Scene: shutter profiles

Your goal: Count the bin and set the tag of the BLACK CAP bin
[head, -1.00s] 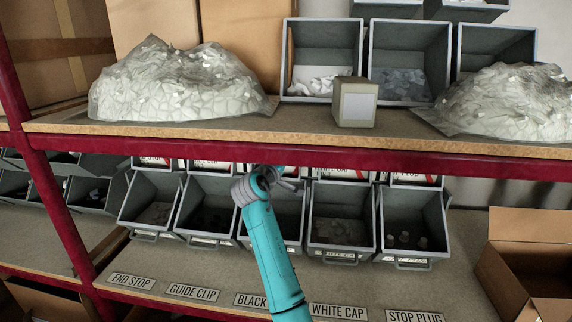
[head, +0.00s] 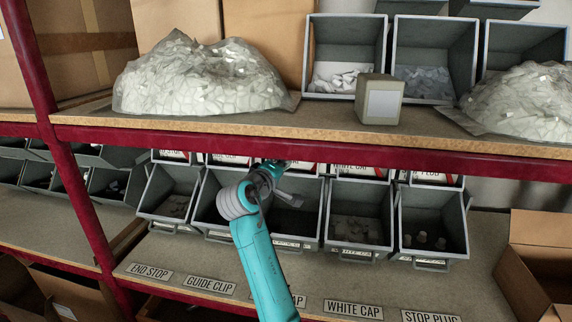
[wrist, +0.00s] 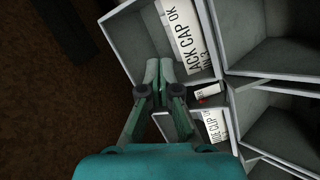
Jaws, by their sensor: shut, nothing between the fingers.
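My gripper (wrist: 160,72) is shut and empty in the wrist view. Its fingertips are beside the white card reading "...ACK CAP OK" (wrist: 184,38), which stands in a grey bin (wrist: 122,45). I cannot tell whether the fingers touch the card or bin. In the head view my turquoise arm partly hides the BLACK CAP bin (head: 299,222) and its shelf label (head: 299,300). My gripper (head: 285,180) is only partly visible there, under the upper shelf edge. The contents of the BLACK CAP bin are not clear.
The GUIDE CLIP card (wrist: 215,126) and a small white-and-red item (wrist: 207,91) are close to my fingers. The WHITE CAP bin (head: 355,246) and STOP PLUG bin (head: 430,252) stand to the right. The upper shelf's red beam (head: 400,157) runs low overhead.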

